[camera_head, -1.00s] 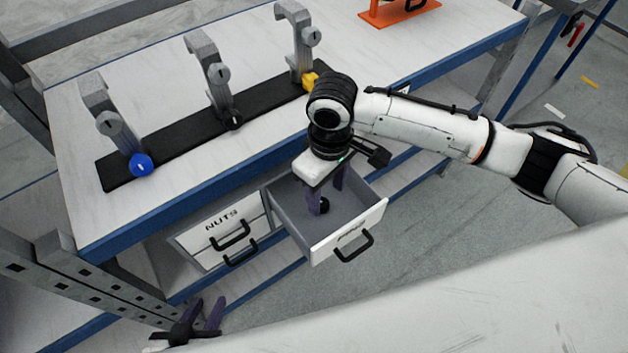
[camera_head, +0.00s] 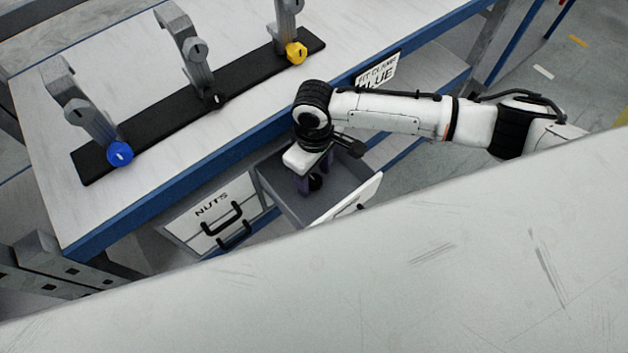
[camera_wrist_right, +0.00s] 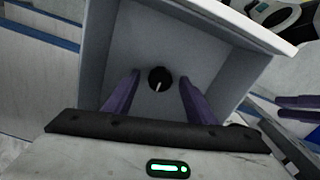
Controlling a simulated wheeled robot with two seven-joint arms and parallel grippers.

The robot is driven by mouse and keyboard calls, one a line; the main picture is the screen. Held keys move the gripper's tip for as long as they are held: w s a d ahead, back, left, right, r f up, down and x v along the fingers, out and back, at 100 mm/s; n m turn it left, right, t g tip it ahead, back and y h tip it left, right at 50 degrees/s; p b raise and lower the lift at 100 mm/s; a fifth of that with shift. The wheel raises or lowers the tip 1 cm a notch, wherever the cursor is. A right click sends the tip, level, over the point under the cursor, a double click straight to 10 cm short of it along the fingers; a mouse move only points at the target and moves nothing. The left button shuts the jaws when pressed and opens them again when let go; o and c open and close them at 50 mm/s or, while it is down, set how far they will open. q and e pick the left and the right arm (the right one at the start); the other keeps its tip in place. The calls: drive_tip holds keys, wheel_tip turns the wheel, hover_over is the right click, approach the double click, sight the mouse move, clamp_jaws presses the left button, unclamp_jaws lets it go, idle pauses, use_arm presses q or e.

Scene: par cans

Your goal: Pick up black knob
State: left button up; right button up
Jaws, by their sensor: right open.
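The black knob (camera_wrist_right: 160,79) lies on the floor of the open drawer (camera_wrist_right: 205,50), a round black piece with a light pointer mark. It also shows in the head view (camera_head: 316,182), partly hidden by my right gripper. My right gripper (camera_head: 308,186) reaches down into the drawer. In the right wrist view its two purple fingers (camera_wrist_right: 158,92) stand apart, one on each side of the knob, with a gap to it on both sides. My left gripper is not in the head view; purple fingers show at the right edge of the wrist view.
A closed drawer marked NUTS (camera_head: 211,208) is left of the open one. Above is the workbench (camera_head: 160,165) with a black base (camera_head: 240,95) bearing grey clamps with a blue knob (camera_head: 120,153), a black knob (camera_head: 213,99) and a yellow knob (camera_head: 296,52). A white surface fills the lower foreground.

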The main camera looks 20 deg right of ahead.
drive_tip(key=shift+f, duration=0.1)
drive_tip(key=c, duration=1.1)
